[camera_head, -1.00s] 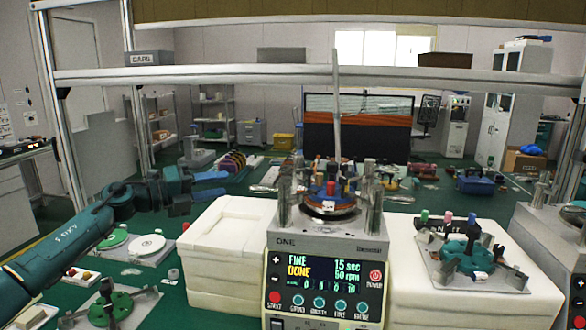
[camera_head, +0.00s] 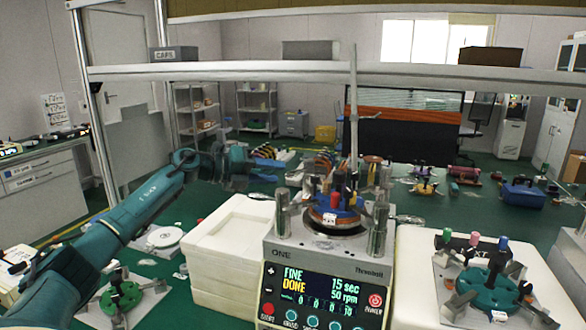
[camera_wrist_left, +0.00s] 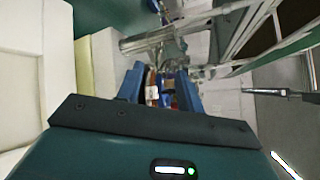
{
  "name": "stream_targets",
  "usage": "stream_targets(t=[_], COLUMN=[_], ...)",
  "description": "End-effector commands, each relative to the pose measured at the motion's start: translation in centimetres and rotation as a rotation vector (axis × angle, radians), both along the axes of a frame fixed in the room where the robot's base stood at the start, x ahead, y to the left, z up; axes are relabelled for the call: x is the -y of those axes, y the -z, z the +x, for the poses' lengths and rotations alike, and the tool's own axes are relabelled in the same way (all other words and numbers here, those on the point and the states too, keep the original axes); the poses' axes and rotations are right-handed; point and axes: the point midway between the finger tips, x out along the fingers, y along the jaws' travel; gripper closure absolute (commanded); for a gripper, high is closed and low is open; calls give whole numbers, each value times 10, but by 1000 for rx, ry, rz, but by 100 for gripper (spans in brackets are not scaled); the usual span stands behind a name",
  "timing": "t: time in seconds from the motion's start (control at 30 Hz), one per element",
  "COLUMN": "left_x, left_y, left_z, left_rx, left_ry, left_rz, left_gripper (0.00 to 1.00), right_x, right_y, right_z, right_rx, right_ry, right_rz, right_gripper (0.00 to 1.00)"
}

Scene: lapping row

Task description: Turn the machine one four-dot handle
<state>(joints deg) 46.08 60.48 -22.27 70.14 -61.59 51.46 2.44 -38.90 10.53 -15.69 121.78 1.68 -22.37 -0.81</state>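Machine one (camera_head: 335,262) stands in the middle of the head view, marked "ONE", its screen reading "FINE DONE 15 sec 50 rpm". On its top sits a round blue fixture (camera_head: 345,212) with red and dark upright parts and a small white label (camera_head: 329,219), between metal posts. Dot marks are too small to tell, so I cannot single out the four-dot handle. My left gripper (camera_head: 277,163) is behind and left of the machine's top, apart from it. In the left wrist view its two blue fingers (camera_wrist_left: 160,88) are spread, with blurred machine parts beyond them. My right gripper is not in view.
White blocks (camera_head: 228,235) stand left of the machine. Another white block on the right carries a plate with a teal fixture (camera_head: 487,290) and coloured knobs. A green fixture (camera_head: 120,297) lies at lower left. A metal shelf beam (camera_head: 330,70) crosses above.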

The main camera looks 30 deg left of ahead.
Motion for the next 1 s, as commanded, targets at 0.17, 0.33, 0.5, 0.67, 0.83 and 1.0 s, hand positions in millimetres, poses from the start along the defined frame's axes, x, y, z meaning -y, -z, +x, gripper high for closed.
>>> stream_targets(t=[0.17,0.33,0.5,0.67,0.83,1.0], left_x=[21,30,34,34,34,34], left_y=[4,10,12,13,13,13], left_z=[27,42,47,47,47,47], left_rx=[2,1,1,1,1,1], left_ry=[2,-1,0,0,0,0], left_rz=[-2,-2,1,1,1,1], left_gripper=[63,63,63,63,72,86], right_x=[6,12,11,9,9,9], right_y=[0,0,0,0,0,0], right_z=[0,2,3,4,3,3], right_rx=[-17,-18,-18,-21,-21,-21], right_ry=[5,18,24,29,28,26], right_rz=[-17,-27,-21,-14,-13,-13], right_gripper=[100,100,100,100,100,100])
